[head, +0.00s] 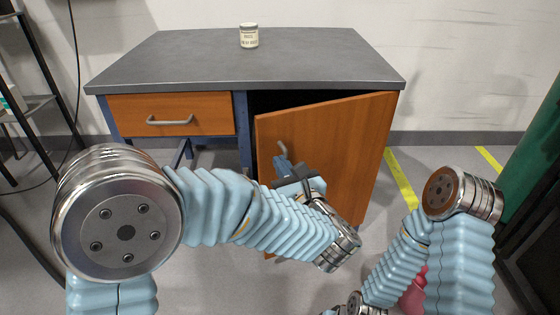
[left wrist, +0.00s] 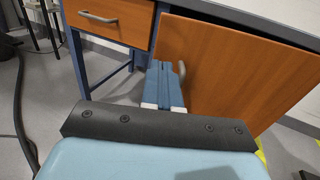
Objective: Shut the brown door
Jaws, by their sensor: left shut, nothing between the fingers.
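The brown door (head: 335,150) of the desk cabinet stands ajar. Its free edge is on the left, swung out toward me, and a dark gap shows above it. It also fills the right of the left wrist view (left wrist: 235,80). A grey bar handle (head: 283,150) is near the door's left edge; it shows in the left wrist view (left wrist: 182,70) too. My left gripper (head: 281,165) is shut and empty, with its blue fingertips (left wrist: 163,70) close to the handle and door edge. I cannot tell whether they touch. My right gripper is not visible; its arm is at the lower right.
The grey desktop (head: 200,60) carries a small labelled jar (head: 249,36). A shut drawer (head: 170,114) with a handle is left of the cabinet. A black rack (head: 30,100) stands at far left.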

